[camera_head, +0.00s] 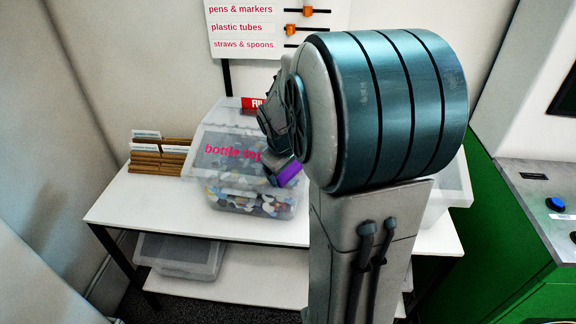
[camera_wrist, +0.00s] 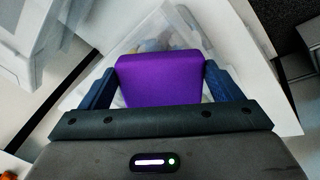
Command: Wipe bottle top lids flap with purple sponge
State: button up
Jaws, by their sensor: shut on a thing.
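A purple sponge (camera_wrist: 160,80) fills the space between the two fingers of my gripper (camera_wrist: 158,88) in the wrist view; my gripper is shut on it. In the head view the sponge (camera_head: 288,174) shows as a small purple patch at the front right of the clear bottle tops box. The box's flap (camera_head: 225,150), with pink "bottle top" lettering partly hidden by my gripper (camera_head: 283,178), slopes down toward the front. Many mixed bottle tops (camera_head: 240,198) lie inside the box. The sponge is close to the flap; I cannot tell whether they touch.
The box stands on a white table (camera_head: 130,200). Brown dividers with labels (camera_head: 158,155) stand left of it. Another clear bin (camera_head: 180,255) is on the lower shelf. A sign board (camera_head: 250,30) hangs behind. A green cabinet (camera_head: 500,230) stands at right. My arm hides the table's right part.

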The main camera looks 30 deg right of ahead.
jog(key=shift+b+x, duration=0.6)
jog(key=shift+x, duration=0.3)
jog(key=shift+s, duration=0.1)
jog(key=shift+s+d+r, duration=0.1)
jog(key=shift+s+d, duration=0.45)
jog(key=shift+d, duration=0.2)
jog(key=shift+s+d, duration=0.6)
jog(key=shift+d, duration=0.15)
jog(key=shift+s+d, duration=0.1)
jog(key=shift+f, duration=0.2)
jog(key=shift+w+a+f+b, duration=0.1)
jog(key=shift+w+a+b, duration=0.15)
jog(key=shift+w+a, duration=0.5)
jog(key=shift+w+a+f+b, duration=0.1)
jog(key=shift+w+a+b, duration=0.15)
jog(key=shift+w+a, duration=0.5)
jog(key=shift+c, duration=0.4)
jog(key=shift+s+a, duration=0.15)
jog(key=shift+s, duration=0.1)
jog(key=shift+w+p+v, duration=0.2)
jog(key=shift+p+v, duration=1.25)
jog(key=shift+v, duration=0.9)
jog(key=shift+s+a+r+p, duration=0.1)
jog(key=shift+s+r+p, duration=0.2)
jog(key=shift+r, duration=0.35)
